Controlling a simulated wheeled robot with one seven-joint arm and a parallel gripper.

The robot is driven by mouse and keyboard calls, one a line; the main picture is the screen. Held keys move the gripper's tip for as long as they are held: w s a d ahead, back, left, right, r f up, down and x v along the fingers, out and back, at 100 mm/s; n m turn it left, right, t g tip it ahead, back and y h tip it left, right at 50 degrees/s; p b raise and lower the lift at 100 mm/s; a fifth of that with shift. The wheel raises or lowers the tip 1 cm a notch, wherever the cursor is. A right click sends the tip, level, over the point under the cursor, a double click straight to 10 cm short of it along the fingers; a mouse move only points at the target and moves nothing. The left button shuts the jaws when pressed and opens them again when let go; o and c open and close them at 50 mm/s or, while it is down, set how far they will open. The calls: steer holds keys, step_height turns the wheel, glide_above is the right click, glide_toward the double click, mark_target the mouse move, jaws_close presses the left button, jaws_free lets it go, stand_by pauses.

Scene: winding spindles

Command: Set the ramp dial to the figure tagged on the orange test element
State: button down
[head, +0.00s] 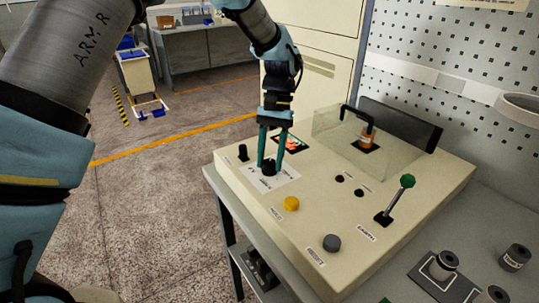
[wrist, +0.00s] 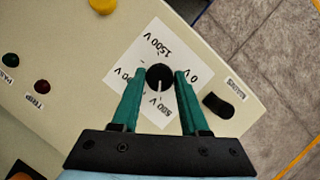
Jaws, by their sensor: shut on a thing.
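The ramp dial is a round black knob (head: 268,168) on a white scale card (head: 285,180) at the panel's left. In the wrist view the knob (wrist: 159,76) has a white pointer line facing down, roughly toward a mark that seems to read 500 V. Marks 0 V and 1500 V also show; a left one is partly hidden. My gripper (head: 269,163), with green fingers (wrist: 160,82), is shut on the knob from both sides. The orange test element (head: 367,136) stands behind a clear cover (head: 330,130); I cannot read any figure on it.
Dark spools (head: 443,264) stand at the lower right.

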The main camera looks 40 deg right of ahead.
steer(key=m, duration=0.2)
steer(key=m+t+y, duration=0.1)
steer(key=m, duration=0.1)
steer(key=shift+s+m+t, duration=0.15)
steer(key=shift+m+t, duration=0.15)
steer(key=shift+m, duration=0.1)
steer(key=m+t, duration=0.1)
steer(key=m, duration=0.2)
steer(key=shift+s+m, duration=0.1)
steer(key=shift+m, duration=0.2)
steer(key=m+t, duration=0.2)
steer(key=m, duration=0.2)
steer(key=shift+s+h, duration=0.1)
steer(key=shift+h, duration=0.2)
steer(key=shift+a+m+t+h, duration=0.1)
steer(key=shift+m+t+h, duration=0.4)
steer(key=shift+m, duration=1.3)
steer(key=shift+c, duration=2.1)
jaws_free()
